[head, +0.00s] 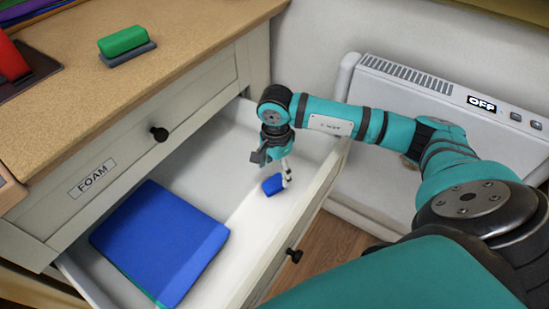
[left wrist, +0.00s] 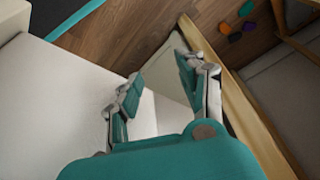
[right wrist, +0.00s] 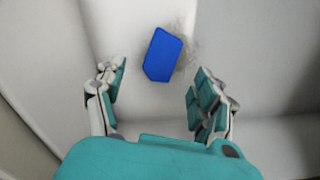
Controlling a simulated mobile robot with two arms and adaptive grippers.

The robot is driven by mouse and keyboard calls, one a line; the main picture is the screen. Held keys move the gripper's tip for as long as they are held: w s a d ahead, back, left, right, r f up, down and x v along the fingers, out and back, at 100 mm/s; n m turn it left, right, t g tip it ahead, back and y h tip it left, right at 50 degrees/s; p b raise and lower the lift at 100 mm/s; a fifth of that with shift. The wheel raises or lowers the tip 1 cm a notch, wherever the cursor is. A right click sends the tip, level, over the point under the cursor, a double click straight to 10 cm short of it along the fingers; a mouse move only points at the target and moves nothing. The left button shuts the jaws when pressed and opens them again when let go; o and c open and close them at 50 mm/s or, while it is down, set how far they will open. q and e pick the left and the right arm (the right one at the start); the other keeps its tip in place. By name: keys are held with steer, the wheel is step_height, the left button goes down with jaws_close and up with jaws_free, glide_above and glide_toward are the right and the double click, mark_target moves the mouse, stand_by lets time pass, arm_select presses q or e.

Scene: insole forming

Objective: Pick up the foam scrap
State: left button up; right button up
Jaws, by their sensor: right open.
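The foam scrap is a small blue block (head: 272,185) on the white floor of the open drawer, toward its far right end. In the right wrist view the scrap (right wrist: 163,55) lies ahead of the fingertips, centred between them, with a faint grey smudge around it. My right gripper (head: 278,165) points down over the drawer, just above and beside the scrap. In the right wrist view the right gripper (right wrist: 153,85) has its fingers apart and nothing between them. My left gripper (left wrist: 155,80) shows only in its wrist view, fingers apart and empty.
A larger blue foam sheet (head: 165,240) lies in the left part of the drawer (head: 320,190), whose walls surround the right gripper. A green block on a grey base (head: 124,43) stands on the countertop (head: 190,35). A white heater (head: 400,90) stands against the wall behind my right arm.

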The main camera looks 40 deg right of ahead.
mark_target(275, 183)
steer(key=shift+f+b, duration=0.6)
steer(key=shift+f, duration=2.2)
steer(key=shift+c, duration=0.2)
steer(key=c, duration=0.8)
